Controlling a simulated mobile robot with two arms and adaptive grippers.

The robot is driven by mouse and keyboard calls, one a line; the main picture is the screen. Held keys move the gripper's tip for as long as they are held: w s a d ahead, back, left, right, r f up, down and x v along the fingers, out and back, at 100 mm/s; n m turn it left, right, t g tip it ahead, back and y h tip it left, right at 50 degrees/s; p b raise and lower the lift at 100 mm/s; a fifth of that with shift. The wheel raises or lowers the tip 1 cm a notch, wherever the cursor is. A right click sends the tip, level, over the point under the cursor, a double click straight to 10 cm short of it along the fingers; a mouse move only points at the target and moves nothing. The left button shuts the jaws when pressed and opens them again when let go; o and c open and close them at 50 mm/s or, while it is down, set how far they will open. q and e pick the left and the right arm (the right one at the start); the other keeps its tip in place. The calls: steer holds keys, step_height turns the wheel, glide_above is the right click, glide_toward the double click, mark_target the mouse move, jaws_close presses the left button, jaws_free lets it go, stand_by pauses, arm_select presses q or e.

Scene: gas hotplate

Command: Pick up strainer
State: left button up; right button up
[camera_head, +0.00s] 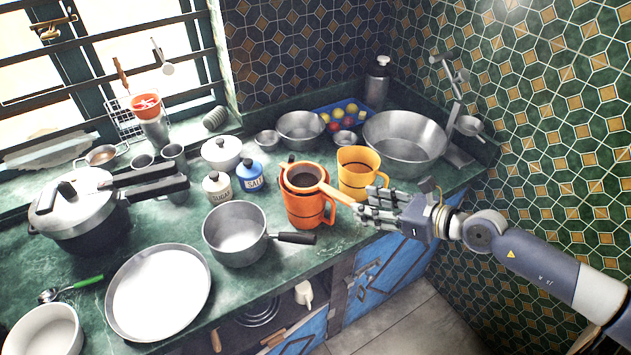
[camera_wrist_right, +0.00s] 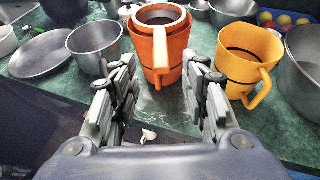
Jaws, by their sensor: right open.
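An orange-rimmed strainer (camera_head: 304,176) with a dark bowl rests in the top of an orange mug (camera_head: 310,212) on the green counter. Its light-orange handle (camera_head: 337,195) points right, toward my right gripper (camera_head: 367,204). In the right wrist view the strainer (camera_wrist_right: 160,17) sits ahead, with its handle (camera_wrist_right: 159,46) pointing toward me. My right gripper (camera_wrist_right: 162,80) is open and empty, its fingers on either side of the line of the handle. In the head view the fingertips overlap the handle's end; I cannot tell whether they touch. My left gripper is not in view.
A yellow mug (camera_head: 357,170) stands close beside the orange mug. A saucepan (camera_head: 237,232), sugar and salt jars, and a large steel basin (camera_head: 405,140) are nearby. The counter's front edge runs below the gripper. A tiled wall (camera_head: 560,130) stands at the right.

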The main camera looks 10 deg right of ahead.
mark_target(349, 200)
steer(key=shift+w+a+f, duration=0.2)
steer(key=shift+w+a, duration=0.25)
steer(key=shift+a, duration=0.05)
steer(key=shift+w+a+f+p, duration=0.1)
steer(key=shift+w+a+p, duration=0.05)
steer(key=shift+w+p, duration=0.2)
steer(key=p+x, duration=0.1)
steer(key=x, duration=0.3)
steer(key=shift+w+f, duration=0.1)
steer(key=shift+f, duration=0.05)
steer(key=shift+w+a+f, duration=0.1)
steer(key=shift+w+f, duration=0.05)
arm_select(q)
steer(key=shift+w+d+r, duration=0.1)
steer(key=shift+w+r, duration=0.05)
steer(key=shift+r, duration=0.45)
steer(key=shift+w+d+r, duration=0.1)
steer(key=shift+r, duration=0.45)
arm_select(e)
jaws_close()
